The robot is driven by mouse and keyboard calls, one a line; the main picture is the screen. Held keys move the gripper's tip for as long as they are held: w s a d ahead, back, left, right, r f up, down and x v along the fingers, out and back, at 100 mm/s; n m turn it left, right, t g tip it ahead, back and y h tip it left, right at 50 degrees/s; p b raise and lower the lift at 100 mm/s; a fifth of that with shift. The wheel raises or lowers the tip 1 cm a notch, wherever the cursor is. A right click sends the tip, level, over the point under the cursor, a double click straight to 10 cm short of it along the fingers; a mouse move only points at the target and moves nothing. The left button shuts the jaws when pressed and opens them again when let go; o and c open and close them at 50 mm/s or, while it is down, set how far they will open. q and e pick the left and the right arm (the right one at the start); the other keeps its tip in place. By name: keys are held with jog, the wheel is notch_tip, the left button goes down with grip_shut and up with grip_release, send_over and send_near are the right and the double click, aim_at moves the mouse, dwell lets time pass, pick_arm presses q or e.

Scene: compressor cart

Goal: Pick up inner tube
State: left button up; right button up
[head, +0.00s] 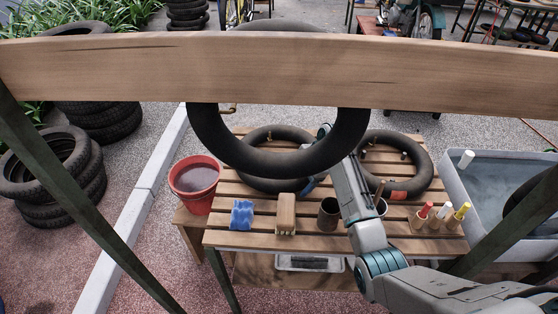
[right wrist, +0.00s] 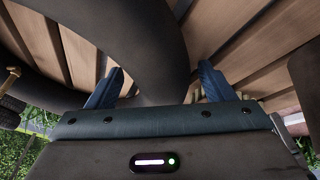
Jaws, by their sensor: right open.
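A black inner tube (head: 275,160) hangs from the wooden beam (head: 280,68) in the head view. A second inner tube (head: 250,184) lies on the slatted table (head: 265,240) behind it, partly hidden. A third inner tube (head: 420,160), with an orange patch, lies at the table's right. My right gripper (head: 309,185) is at the left-hand table tube's right side, mostly hidden by the hanging tube. In the right wrist view, the gripper (right wrist: 158,85) is open, its blue fingers apart, with a black tube (right wrist: 140,40) running between them. I cannot tell whether they touch. My left gripper is not in view.
A grey water basin (head: 480,180) is at right, stacked tires (head: 55,175) at left. The beam crosses in front.

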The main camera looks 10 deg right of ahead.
jog(key=shift+s, duration=0.1)
jog(key=shift+c, duration=0.3)
jog(key=c, duration=0.9)
jog(key=shift+r, duration=0.15)
